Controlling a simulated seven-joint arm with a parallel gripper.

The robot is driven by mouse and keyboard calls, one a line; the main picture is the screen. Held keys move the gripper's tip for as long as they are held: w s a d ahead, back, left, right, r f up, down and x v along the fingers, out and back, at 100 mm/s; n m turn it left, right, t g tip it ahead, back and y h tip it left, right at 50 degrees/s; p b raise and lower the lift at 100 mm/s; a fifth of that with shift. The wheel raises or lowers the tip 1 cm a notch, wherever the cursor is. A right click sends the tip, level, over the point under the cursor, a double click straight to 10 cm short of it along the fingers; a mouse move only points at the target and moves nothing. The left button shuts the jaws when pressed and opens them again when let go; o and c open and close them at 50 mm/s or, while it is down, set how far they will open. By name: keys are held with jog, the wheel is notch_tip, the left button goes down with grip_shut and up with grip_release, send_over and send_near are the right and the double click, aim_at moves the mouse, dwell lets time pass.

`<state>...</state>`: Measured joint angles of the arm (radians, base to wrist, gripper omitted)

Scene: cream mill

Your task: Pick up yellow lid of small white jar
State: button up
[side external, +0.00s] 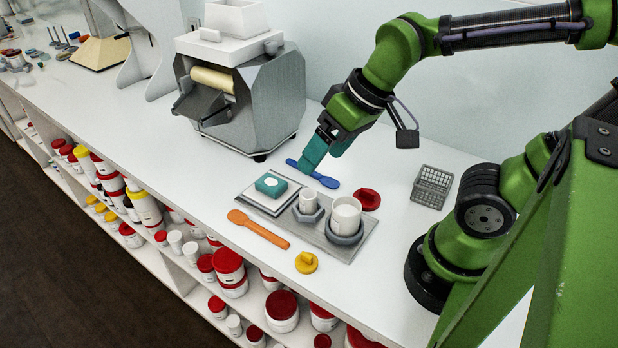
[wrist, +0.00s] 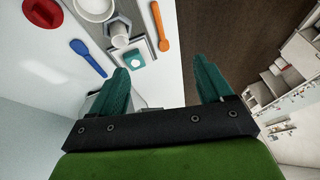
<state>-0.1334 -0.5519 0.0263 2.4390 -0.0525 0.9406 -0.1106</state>
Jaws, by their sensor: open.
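The yellow lid (side external: 307,263) with a raised knob lies on the bench near its front edge, in front of the metal tray. The small white jar (side external: 308,202) stands uncovered in a grey holder on the tray; it also shows in the wrist view (wrist: 120,40). My gripper (side external: 318,160) is open and empty above the bench, behind the tray and near the blue spatula. Its two teal fingers are spread apart in the wrist view (wrist: 161,66). The lid is outside the wrist view, and my gripper is well apart from it.
A larger white jar (side external: 345,213) stands in a round holder on the tray (side external: 333,248). A red lid (side external: 368,199), blue spatula (side external: 313,174), orange spatula (side external: 258,230), teal-topped scale (side external: 262,202) and grey basket (side external: 432,186) surround it. The mill (side external: 250,110) stands behind left.

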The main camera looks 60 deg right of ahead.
jog(key=a+f+n+g+h, duration=0.2)
jog(key=a+f+n+g, duration=0.25)
jog(key=n, duration=1.45)
send_over(307, 254)
jog(key=f, duration=1)
jog(key=shift+s+d+f, duration=0.15)
jog(key=shift+d+f, duration=0.1)
jog(key=shift+f, duration=0.15)
jog(key=shift+a+f, duration=0.15)
jog(key=shift+f, duration=2.85)
jog(key=c, duration=1.1)
